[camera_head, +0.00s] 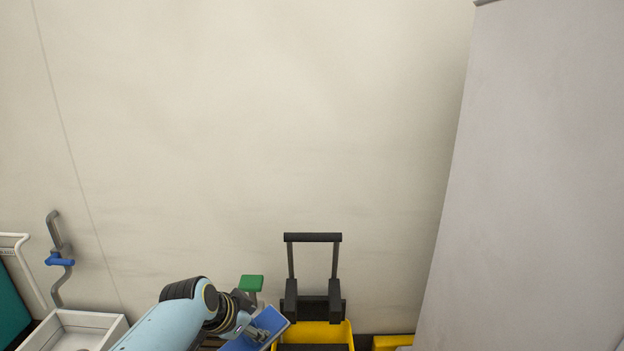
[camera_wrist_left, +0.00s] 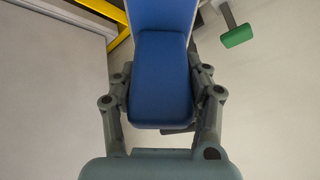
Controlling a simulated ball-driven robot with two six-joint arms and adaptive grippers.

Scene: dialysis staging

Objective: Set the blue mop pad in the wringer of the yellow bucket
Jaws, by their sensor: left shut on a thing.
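The blue mop pad (camera_head: 250,340) is at the bottom of the head view, just left of the yellow bucket (camera_head: 341,332). My left gripper (camera_head: 259,331) is shut on the pad. In the left wrist view, the pad (camera_wrist_left: 163,80) sits between the two fingers of the gripper (camera_wrist_left: 163,92) and extends out past the top edge. The dark wringer (camera_head: 320,308) stands at the bucket with its handle upright. The lower part of the bucket is cut off by the frame. My right gripper is not in view.
A green-topped item (camera_head: 251,283) stands close behind my left gripper. At left are a pale tray (camera_head: 119,326) and a bent grey handle with a blue part (camera_head: 60,259). Another yellow piece (camera_head: 393,342) lies right of the bucket. A large grey panel (camera_head: 535,180) fills the right side.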

